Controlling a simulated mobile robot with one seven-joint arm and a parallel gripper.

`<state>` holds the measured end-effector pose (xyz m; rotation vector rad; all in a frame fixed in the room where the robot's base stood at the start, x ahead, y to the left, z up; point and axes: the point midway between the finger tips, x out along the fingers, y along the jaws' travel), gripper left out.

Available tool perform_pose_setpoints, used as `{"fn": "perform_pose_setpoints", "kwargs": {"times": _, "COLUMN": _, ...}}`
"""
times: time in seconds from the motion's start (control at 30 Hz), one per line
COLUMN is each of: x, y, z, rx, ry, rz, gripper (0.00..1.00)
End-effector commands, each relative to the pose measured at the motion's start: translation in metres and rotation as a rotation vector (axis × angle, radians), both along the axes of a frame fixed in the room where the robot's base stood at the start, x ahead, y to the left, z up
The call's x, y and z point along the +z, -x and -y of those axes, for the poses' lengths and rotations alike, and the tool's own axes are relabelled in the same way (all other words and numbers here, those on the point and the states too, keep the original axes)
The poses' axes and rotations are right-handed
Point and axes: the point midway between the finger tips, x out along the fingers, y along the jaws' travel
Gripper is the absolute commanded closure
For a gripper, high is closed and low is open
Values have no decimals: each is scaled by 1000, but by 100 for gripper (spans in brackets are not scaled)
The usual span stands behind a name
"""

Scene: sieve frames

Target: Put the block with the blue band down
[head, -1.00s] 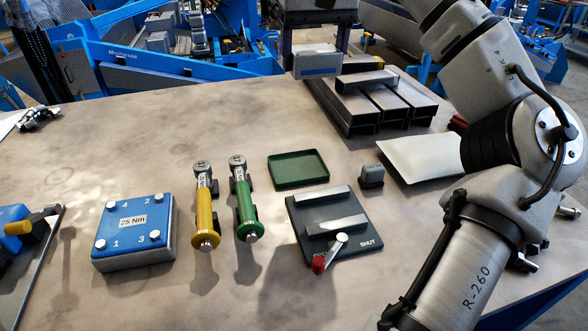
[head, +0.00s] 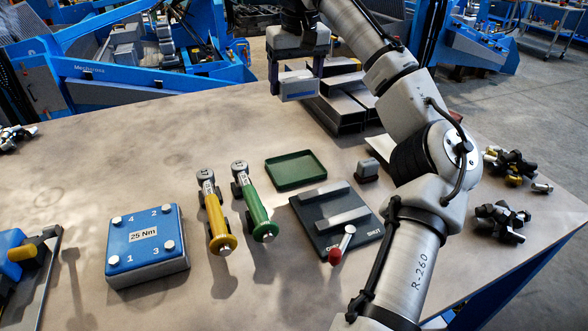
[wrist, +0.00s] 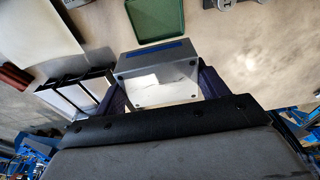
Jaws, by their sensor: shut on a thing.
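The grey block with the blue band (head: 299,88) is held in my gripper (head: 296,80) above the back of the table. In the wrist view the block (wrist: 158,70) sits between both dark fingers, with its blue band along the far edge and a pale underside face turned to the camera. My gripper is shut on it. The block is clear of the table in the head view, just left of and above the stacked dark steel channels (head: 335,112). The exact gap below it is hard to tell.
The green tray (head: 295,170) lies in front of the block. The table's left middle is bare.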

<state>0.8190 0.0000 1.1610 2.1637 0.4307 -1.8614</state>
Motion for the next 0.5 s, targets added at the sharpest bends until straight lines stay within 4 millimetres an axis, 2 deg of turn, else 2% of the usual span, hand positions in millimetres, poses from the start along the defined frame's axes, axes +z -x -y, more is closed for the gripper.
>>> {"fn": "perform_pose_setpoints", "kwargs": {"times": 0.17, "x": -28, "y": 0, "z": 0, "rx": 4, "ry": -3, "rz": -2, "gripper": 66}}
{"fn": "perform_pose_setpoints", "kwargs": {"times": 0.5, "x": -111, "y": 0, "z": 1, "rx": -1, "ry": 0, "rz": -1, "gripper": 66}}
